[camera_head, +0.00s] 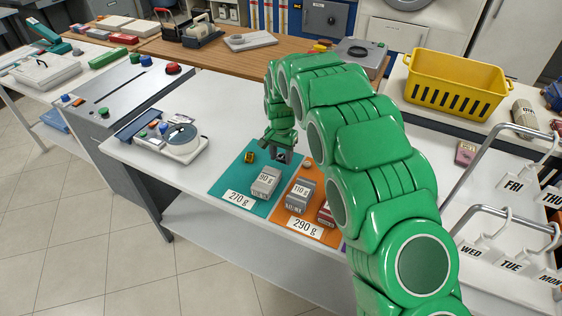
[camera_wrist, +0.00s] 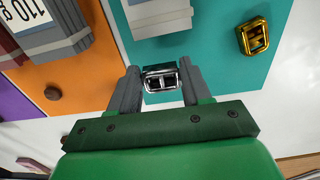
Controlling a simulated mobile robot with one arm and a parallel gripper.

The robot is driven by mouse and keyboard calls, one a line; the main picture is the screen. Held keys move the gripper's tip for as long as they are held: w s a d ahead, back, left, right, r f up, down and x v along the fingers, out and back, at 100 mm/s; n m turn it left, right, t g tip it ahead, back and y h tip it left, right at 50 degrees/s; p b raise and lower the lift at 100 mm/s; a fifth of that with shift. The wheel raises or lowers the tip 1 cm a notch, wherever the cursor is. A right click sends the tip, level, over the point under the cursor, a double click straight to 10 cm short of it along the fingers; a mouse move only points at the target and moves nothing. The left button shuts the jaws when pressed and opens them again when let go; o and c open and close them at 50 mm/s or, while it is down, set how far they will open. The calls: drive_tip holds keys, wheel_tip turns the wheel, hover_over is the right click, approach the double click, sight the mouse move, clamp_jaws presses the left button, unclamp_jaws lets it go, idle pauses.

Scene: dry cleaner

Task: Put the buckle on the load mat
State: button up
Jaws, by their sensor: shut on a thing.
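My gripper (camera_head: 281,143) is shut on a silver buckle (camera_wrist: 160,71), which shows between its fingertips in the wrist view. The silver buckle (camera_head: 283,155) also shows below the fingers in the head view, over the far right part of the teal mat (camera_head: 229,180). I cannot tell whether it touches the mat. A gold buckle (camera_head: 249,157) lies on the teal mat, apart from my gripper; it also shows at upper right in the wrist view (camera_wrist: 254,36). A grey block marked 90 g (camera_head: 265,182) stands on the teal mat, by a 270 g card (camera_head: 239,199).
An orange mat (camera_head: 318,227) with a 110 g block (camera_head: 300,194), a red block (camera_head: 326,214) and a 290 g card (camera_head: 305,226) adjoins on the right. A purple mat (camera_wrist: 14,101) lies beyond it. A scale-like device (camera_head: 184,143) stands left. White table between is clear.

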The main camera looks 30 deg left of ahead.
sight(281, 157)
drive_tip(key=shift+w+a+f, duration=0.15)
drive_tip(key=shift+f, duration=1.55)
drive_tip(key=shift+f, duration=0.1)
drive_tip(key=o, duration=1)
drive_tip(key=shift+o, duration=0.2)
wheel_tip(281, 157, up, 12)
drive_tip(key=shift+r, duration=0.1)
